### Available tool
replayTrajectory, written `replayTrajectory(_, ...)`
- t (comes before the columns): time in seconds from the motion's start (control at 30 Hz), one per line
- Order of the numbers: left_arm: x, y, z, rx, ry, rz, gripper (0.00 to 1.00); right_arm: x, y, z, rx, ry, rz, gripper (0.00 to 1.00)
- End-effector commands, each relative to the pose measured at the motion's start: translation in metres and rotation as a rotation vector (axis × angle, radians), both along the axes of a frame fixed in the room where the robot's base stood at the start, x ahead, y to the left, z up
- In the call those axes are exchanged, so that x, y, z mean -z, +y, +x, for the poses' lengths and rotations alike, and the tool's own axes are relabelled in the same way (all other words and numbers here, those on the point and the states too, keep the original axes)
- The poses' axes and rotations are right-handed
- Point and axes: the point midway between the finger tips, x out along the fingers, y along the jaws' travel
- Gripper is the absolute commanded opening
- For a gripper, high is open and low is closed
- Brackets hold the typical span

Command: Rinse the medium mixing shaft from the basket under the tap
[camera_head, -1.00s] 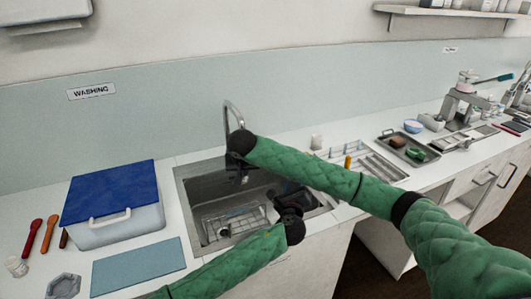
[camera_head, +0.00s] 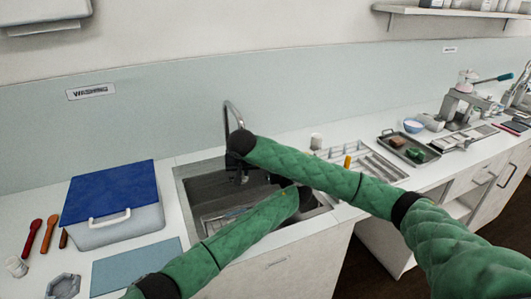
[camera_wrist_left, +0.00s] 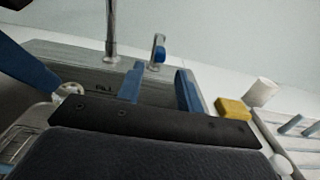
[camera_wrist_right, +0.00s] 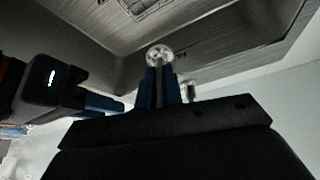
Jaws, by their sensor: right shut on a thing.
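My right gripper (camera_head: 243,178) is over the sink (camera_head: 183,195), close below the tap (camera_head: 235,110). In the right wrist view its blue fingers (camera_wrist_right: 161,85) are shut on the mixing shaft (camera_wrist_right: 159,54), whose shiny round end shows beyond the tips. That end also shows in the left wrist view (camera_wrist_left: 69,90). I cannot judge the shaft's size. My left gripper (camera_wrist_left: 158,88) is open and empty, its fingers apart, facing the tap's blue-marked lever (camera_wrist_left: 158,50). The wire basket (camera_head: 212,221) is in the sink, partly covered. No water is visible.
A blue-lidded box (camera_head: 115,195) and a blue mat (camera_head: 137,262) are left of the sink. A rack (camera_head: 365,160) and a white cup (camera_head: 316,141) stand to its right. A yellow block (camera_wrist_left: 233,107) lies by the sink's edge. My two arms are close together.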

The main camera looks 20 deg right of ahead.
Motion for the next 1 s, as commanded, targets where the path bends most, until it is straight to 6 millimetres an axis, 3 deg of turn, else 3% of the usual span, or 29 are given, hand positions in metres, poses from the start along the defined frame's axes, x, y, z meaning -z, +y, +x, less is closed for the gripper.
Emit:
replayTrajectory(0.2,-0.001,0.001,0.037,0.000,-0.001,0.002,0.36,0.000,0.000,0.000,0.000,0.000,0.000,0.00)
replayTrajectory(0.4,0.000,0.002,0.060,0.000,0.000,0.001,0.36,0.000,0.000,0.000,0.000,0.000,0.000,0.00)
replayTrajectory(0.83,0.000,0.002,0.069,0.001,0.000,-0.001,0.36,0.000,0.000,0.000,0.000,0.000,0.000,0.00)
replayTrajectory(0.87,0.000,0.002,0.069,0.001,0.000,-0.001,0.34,0.000,0.000,0.000,0.000,0.000,0.000,0.00)
replayTrajectory(1.0,0.000,0.002,0.069,0.001,0.000,-0.001,0.07,0.000,0.000,0.000,0.000,0.000,0.000,0.00)
